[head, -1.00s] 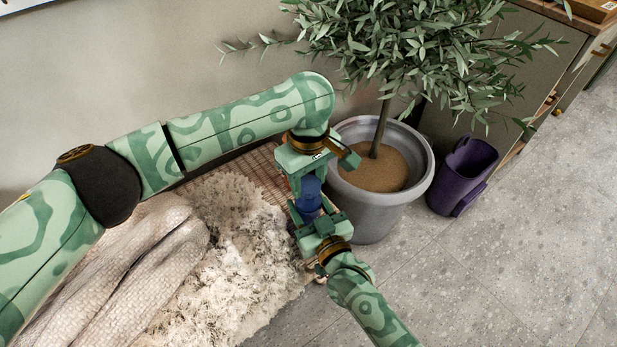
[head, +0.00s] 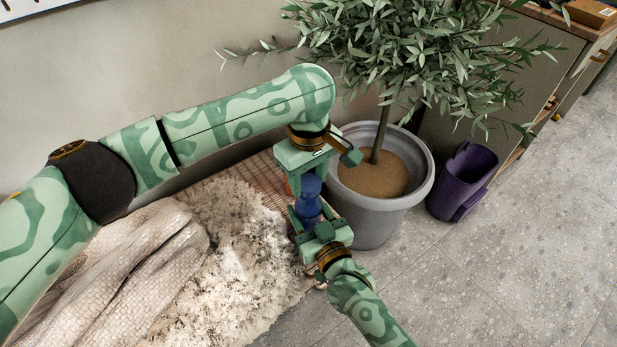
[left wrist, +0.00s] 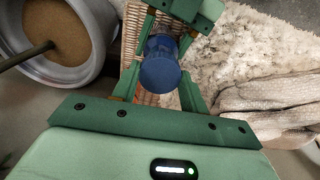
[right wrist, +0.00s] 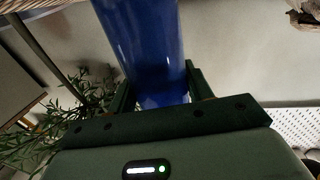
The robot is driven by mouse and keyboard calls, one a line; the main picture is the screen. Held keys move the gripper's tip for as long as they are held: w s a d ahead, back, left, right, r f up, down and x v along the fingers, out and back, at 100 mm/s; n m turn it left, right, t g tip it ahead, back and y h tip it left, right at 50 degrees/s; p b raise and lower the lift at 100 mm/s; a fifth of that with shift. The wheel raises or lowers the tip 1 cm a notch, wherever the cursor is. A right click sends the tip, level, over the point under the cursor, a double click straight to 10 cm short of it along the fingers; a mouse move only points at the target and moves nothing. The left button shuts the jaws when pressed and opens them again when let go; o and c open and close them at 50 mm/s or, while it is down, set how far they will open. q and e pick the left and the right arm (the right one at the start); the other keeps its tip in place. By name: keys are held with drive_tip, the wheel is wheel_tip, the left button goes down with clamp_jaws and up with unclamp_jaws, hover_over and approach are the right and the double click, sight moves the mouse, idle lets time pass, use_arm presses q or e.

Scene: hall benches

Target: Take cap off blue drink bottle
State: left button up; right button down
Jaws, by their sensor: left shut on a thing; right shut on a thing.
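The blue drink bottle (head: 307,207) stands between my two grippers above the wicker bench. My left gripper (head: 308,180) comes from above, its fingers shut on either side of the bottle's blue cap end (left wrist: 160,74). My right gripper (head: 308,218) reaches in from the lower right and is shut on the bottle's body. The blue body (right wrist: 142,45) fills the middle of the right wrist view, between the fingers. Fingers hide parts of the bottle, and I cannot tell whether cap and body are apart.
A grey planter (head: 375,218) with a leafy tree stands close to the right of both grippers. A purple bin (head: 463,180) is beside it on the floor. A shaggy pale fleece (head: 235,260) and a woven blanket (head: 130,265) cover the bench (head: 262,176).

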sight(309, 182)
use_arm(q)
drive_tip(key=shift+r, duration=2)
use_arm(e)
drive_tip(key=c, duration=0.5)
unclamp_jaws()
use_arm(q)
wheel_tip(309, 182, up, 9)
drive_tip(key=p, duration=0.5)
drive_tip(key=shift+s+t, duration=0.4)
use_arm(e)
drive_tip(key=v, duration=1.2)
